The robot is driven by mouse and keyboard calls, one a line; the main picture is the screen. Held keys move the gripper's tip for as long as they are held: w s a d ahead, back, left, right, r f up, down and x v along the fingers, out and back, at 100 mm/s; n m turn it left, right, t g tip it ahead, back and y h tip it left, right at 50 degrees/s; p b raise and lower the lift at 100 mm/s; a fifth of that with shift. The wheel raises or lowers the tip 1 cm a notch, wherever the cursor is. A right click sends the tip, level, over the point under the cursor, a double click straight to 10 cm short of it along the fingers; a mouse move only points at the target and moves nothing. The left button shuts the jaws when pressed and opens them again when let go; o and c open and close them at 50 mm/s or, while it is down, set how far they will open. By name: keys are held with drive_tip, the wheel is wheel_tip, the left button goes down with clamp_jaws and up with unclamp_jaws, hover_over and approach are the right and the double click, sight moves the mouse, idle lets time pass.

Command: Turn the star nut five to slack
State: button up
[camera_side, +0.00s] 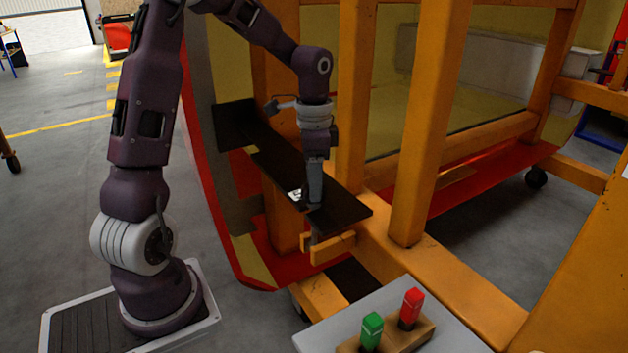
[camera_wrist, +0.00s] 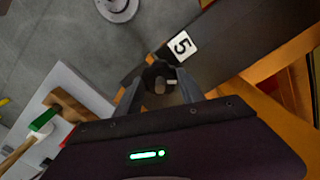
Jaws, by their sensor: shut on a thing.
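The star nut (camera_wrist: 158,76) is a dark knob beside a white label with the number 5 (camera_wrist: 180,46) in the wrist view. My gripper (camera_wrist: 162,92) is shut on the nut, with one grey finger on either side of it. In the side view my gripper (camera_side: 313,192) points straight down onto the dark plate (camera_side: 345,208), near its front end. There the fingers hide the nut, and a white label shows just left of them. The turn angle of the nut cannot be told.
Orange frame posts (camera_side: 428,130) stand close to the right of my gripper. A grey table (camera_side: 450,335) at the front holds a wooden block with a green-topped handle (camera_side: 371,330) and a red-topped handle (camera_side: 411,307). Open floor lies left of the plate.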

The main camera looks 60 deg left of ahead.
drive_tip(key=n, duration=0.4)
drive_tip(key=shift+n, duration=1.8)
drive_tip(key=o, duration=1.4)
drive_tip(key=shift+r, duration=0.15)
wheel_tip(320, 180, up, 7)
drive_tip(key=shift+f, duration=0.2)
drive_tip(key=shift+r, duration=0.15)
